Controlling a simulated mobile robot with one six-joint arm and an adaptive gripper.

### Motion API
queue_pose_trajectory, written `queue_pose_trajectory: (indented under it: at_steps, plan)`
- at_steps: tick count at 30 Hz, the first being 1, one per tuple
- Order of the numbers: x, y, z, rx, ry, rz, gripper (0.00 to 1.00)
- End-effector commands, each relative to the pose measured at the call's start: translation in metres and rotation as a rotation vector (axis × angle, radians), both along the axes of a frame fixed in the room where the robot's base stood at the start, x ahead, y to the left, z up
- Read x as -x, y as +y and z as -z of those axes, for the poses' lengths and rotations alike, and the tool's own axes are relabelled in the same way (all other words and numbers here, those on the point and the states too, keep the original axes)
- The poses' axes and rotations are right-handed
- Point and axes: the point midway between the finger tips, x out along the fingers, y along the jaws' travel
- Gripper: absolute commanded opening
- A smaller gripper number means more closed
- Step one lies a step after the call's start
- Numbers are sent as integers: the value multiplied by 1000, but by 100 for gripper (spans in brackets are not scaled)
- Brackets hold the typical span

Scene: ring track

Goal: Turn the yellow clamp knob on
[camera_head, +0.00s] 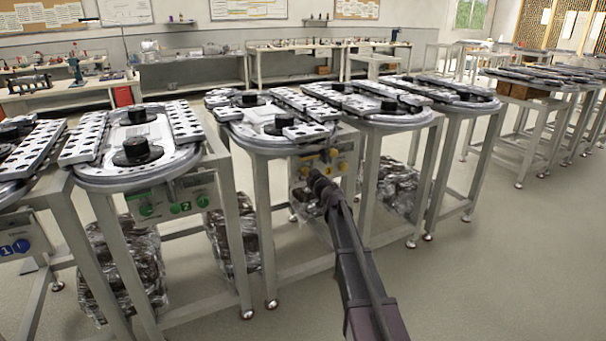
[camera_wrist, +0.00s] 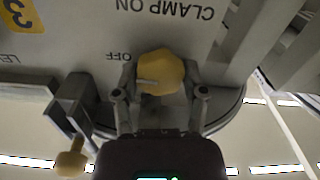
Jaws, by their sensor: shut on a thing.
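The yellow clamp knob (camera_wrist: 160,68) sits on a grey panel (camera_wrist: 75,45) in the wrist view, where the lettering is upside down. "CLAMP ON" is printed above the knob and "OFF" to its upper left. A pale pointer mark on the knob points left, near the "OFF" side. My gripper (camera_wrist: 160,78) is shut on the knob, one finger on each side.
A second yellow knob (camera_wrist: 72,158) on a grey bracket stands at the lower left of the wrist view. The track table (camera_head: 262,141) has legs close around my arm. A green-marked panel (camera_head: 176,202) is on the table to the left. Open floor lies at the right.

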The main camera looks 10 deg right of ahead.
Motion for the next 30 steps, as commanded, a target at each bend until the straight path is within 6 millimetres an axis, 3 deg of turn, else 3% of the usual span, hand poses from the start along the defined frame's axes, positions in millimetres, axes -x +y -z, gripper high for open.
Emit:
queue_pose_trajectory:
  at_steps: [11,30]
  plan:
    - [2,3,1,-232,76,-8,8]
    - [2,3,1,-805,264,-8,8]
